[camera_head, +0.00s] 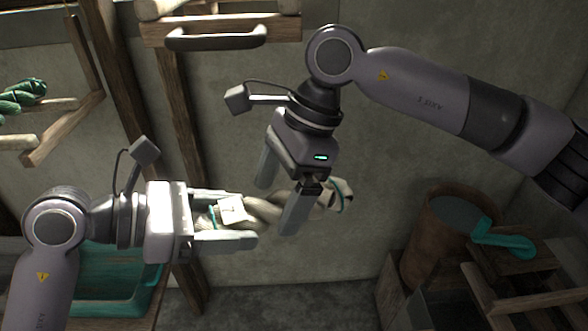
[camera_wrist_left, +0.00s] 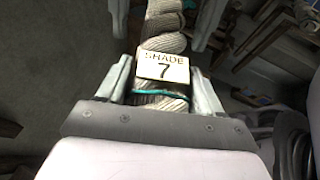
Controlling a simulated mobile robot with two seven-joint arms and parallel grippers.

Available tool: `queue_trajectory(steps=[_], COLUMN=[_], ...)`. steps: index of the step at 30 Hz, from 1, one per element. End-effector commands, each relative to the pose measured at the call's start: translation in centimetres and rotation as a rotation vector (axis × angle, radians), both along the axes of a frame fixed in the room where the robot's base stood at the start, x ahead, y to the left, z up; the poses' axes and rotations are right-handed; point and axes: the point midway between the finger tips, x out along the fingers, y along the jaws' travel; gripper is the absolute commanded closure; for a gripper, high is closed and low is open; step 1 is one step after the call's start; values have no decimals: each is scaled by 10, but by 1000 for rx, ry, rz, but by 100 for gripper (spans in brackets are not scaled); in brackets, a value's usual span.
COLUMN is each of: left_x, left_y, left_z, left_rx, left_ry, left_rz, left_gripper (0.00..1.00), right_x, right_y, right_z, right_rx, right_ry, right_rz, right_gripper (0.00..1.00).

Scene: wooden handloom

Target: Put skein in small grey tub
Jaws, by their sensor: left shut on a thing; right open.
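A pale grey twisted skein (camera_head: 265,208) with a white tag and teal ties is held in my left gripper (camera_head: 245,219), which is shut on its left end. In the left wrist view the skein (camera_wrist_left: 165,35) runs away from the fingers, and its tag (camera_wrist_left: 163,67) reads "SHADE 7". My right gripper (camera_head: 278,209) is open and points down over the skein's middle; its fingers stand either side of it in the picture. I cannot tell whether they touch it. The skein's right end hangs free past these fingers. I cannot clearly make out a small grey tub.
A brown bucket (camera_head: 425,245) stands at the right, beside a teal handle-like piece (camera_head: 500,240) on a wooden frame. A teal tray (camera_head: 150,292) lies at lower left. A green skein (camera_head: 22,95) hangs on a wooden rack (camera_head: 65,130). A dark handle (camera_head: 215,38) is at the top.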

Motion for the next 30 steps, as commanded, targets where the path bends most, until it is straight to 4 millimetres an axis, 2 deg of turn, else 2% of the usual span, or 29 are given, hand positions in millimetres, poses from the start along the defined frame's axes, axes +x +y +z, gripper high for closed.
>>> queue_trajectory(steps=[4,12,14,18,19,20,22,23,30], left_x=[0,0,0,0,0,-1,-1,-1,0], left_y=[0,0,0,0,0,-1,-1,-1,0], left_z=[1,1,1,1,1,1,1,1,0], left_rx=[-2,-2,-2,-1,-1,-1,-2,-2,-1], left_ry=[-2,-2,-2,-1,0,0,0,0,0], left_rz=[0,0,0,-1,-2,-2,-3,-3,-1], left_gripper=[70,70,70,70,70,31,8,5,5], right_x=[-2,-2,-1,-1,-1,-1,-1,-1,-1], right_y=[3,3,3,3,3,3,3,3,3], right_z=[-7,-8,-8,-8,-8,-7,-7,-7,-7], right_rx=[0,1,1,0,0,2,2,2,1], right_ry=[2,1,1,0,-1,-2,-2,-2,-1], right_rz=[2,1,1,1,1,0,0,0,1], right_gripper=[8,8,28,74,74,74,74,74,74])
